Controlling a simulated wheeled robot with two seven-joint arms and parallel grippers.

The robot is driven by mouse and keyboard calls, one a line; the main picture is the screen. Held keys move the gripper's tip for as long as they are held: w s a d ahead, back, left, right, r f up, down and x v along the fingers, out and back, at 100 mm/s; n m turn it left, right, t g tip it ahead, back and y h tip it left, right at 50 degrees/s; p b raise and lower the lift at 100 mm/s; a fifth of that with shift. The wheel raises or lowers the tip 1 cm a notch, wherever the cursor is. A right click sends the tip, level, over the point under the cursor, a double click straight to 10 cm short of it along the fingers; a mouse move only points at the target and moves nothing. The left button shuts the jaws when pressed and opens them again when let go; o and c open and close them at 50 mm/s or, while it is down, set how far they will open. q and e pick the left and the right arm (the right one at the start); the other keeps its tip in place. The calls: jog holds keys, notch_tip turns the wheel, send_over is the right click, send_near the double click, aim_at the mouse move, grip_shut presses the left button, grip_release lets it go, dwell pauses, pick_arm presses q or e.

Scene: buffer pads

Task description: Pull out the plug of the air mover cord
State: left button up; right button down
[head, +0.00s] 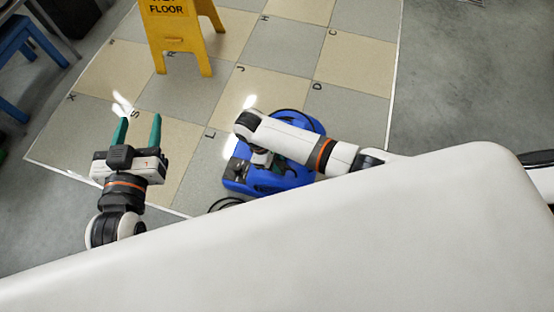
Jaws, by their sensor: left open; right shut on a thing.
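The blue air mover (238,178) stands on the checkered floor right of centre, partly covered by my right arm. A black cord (226,203) curls at its lower left and runs out of sight behind my white body. The plug is not visible. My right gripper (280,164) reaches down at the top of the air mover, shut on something. The arm hides most of this grip, so I cannot tell what it holds. My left gripper (138,128) is open and empty at the left, its two green fingers apart, clear of the air mover.
A yellow wet-floor sign (178,35) stands at the top. The mat of lettered beige and grey squares (285,45) has free room around the sign. A blue stool or table (25,50) is at the upper left. My white body fills the lower right.

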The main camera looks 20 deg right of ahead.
pick_arm(q)
jog(key=shift+f, duration=0.1)
jog(key=shift+s+a+f+g, duration=0.1)
jog(key=shift+s+f+g, duration=0.05)
jog(key=shift+f+g, duration=0.2)
jog(key=shift+s+a+f+g+y, duration=0.1)
jog(key=shift+s+f+g+y, duration=0.05)
jog(key=shift+f+g+y, duration=0.2)
pick_arm(e)
jog(key=shift+f, duration=0.1)
pick_arm(q)
jog(key=shift+s+f+p, duration=0.1)
jog(key=shift+f+p, duration=0.15)
jog(key=shift+p, duration=0.1)
pick_arm(e)
jog(key=shift+f, duration=0.2)
pick_arm(q)
jog(key=shift+s+a+f+g, duration=0.15)
jog(key=shift+s+f+g, duration=0.05)
jog(key=shift+f+g, duration=0.3)
dwell(0.3)
jog(key=shift+s+a+f+g, duration=0.25)
jog(key=shift+s+f+g, duration=0.25)
jog(key=shift+f, duration=0.3)
pick_arm(e)
jog(key=shift+f, duration=0.1)
